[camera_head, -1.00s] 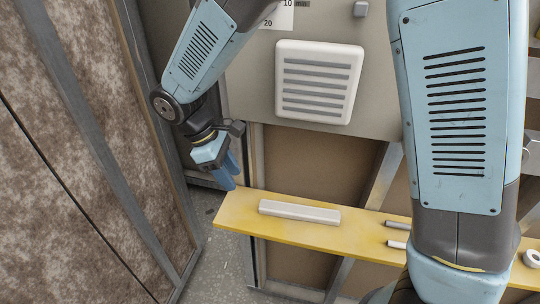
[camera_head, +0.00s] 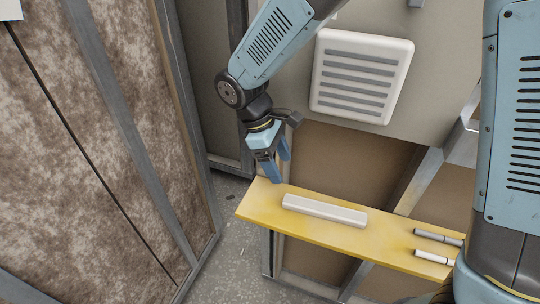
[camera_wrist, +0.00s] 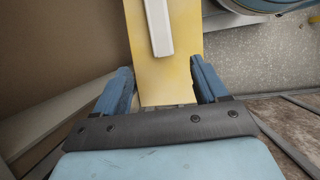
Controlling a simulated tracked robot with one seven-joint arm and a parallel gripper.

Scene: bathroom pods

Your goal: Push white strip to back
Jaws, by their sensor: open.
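The white strip (camera_head: 324,210) lies flat along the yellow board (camera_head: 258,207), near the board's left part in the head view. In the wrist view the strip (camera_wrist: 158,27) points toward my gripper, beyond its fingertips. My gripper (camera_head: 277,172) hangs just above the board's back left edge, left of and behind the strip's left end. In the wrist view its two blue fingers (camera_wrist: 160,82) are spread wide, with only bare yellow board (camera_wrist: 163,85) between them. The gripper is empty and apart from the strip. Whether a fingertip touches the board I cannot tell.
A grey cylinder (camera_head: 438,237) and a white cylinder (camera_head: 434,257) lie on the board right of the strip. A white vent (camera_head: 361,76) is on the wall panel above. A stone-patterned wall with metal framing (camera_head: 70,140) stands at left.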

